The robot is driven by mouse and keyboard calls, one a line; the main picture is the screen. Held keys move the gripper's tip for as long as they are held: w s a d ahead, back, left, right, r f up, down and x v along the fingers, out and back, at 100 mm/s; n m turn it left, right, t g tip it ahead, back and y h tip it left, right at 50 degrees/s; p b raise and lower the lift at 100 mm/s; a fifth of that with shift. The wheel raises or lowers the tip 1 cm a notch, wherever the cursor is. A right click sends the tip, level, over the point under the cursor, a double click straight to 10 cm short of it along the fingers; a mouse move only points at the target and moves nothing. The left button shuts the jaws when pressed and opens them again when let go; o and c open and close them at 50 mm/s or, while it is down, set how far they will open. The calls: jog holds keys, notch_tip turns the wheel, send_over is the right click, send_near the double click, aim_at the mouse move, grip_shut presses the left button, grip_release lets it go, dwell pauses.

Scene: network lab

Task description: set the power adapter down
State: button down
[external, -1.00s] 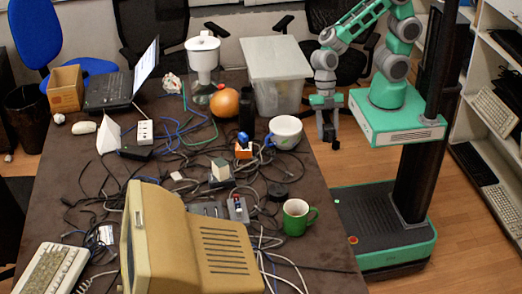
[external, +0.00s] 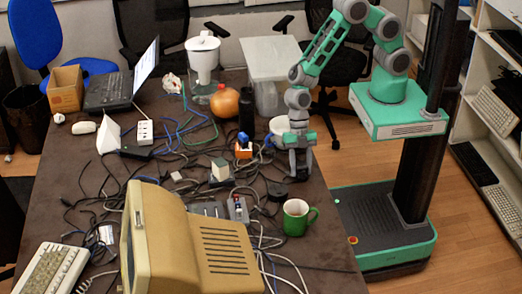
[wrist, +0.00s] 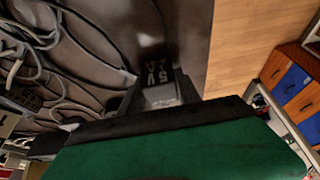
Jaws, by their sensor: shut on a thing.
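The power adapter (wrist: 156,62) is a small black block with pale "5V" lettering. In the wrist view it sits between the fingers of my gripper (wrist: 158,88), which is shut on it. In the external view my gripper (external: 299,172) points down at the right edge of the dark table (external: 322,240), low over the top. The adapter cannot be made out there. Whether it touches the table I cannot tell.
Tangled cables (external: 150,185) cover the table to the left. The table's right edge is close, with wooden floor beyond.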

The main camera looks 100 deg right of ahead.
jog(key=shift+f, duration=0.15)
jog(key=c, duration=0.8)
grip_release()
jog(key=shift+c, duration=0.2)
jog(key=shift+d+r, duration=0.1)
jog(key=shift+r, duration=0.25)
jog(key=s+d+r+m+t+h+b, duration=0.1)
jog(key=d+r+m, duration=0.2)
jog(key=d+r, duration=0.45)
jog(key=s+d+r+m+t+h+b, duration=0.1)
jog(key=d+r+m, duration=0.3)
jog(key=r, duration=0.7)
jog(key=s+d+r+m+t+h, duration=0.1)
jog(key=s+d+r+m+h, duration=0.1)
jog(key=s+d+r+m, duration=0.3)
jog(key=s+d+m, duration=0.3)
jog(key=m, duration=0.2)
jog(key=shift+s+d+r+m+t+h, duration=0.2)
jog(key=shift+d+m+t+h, duration=0.1)
jog(key=shift+m, duration=0.1)
jog(key=shift+a, duration=0.1)
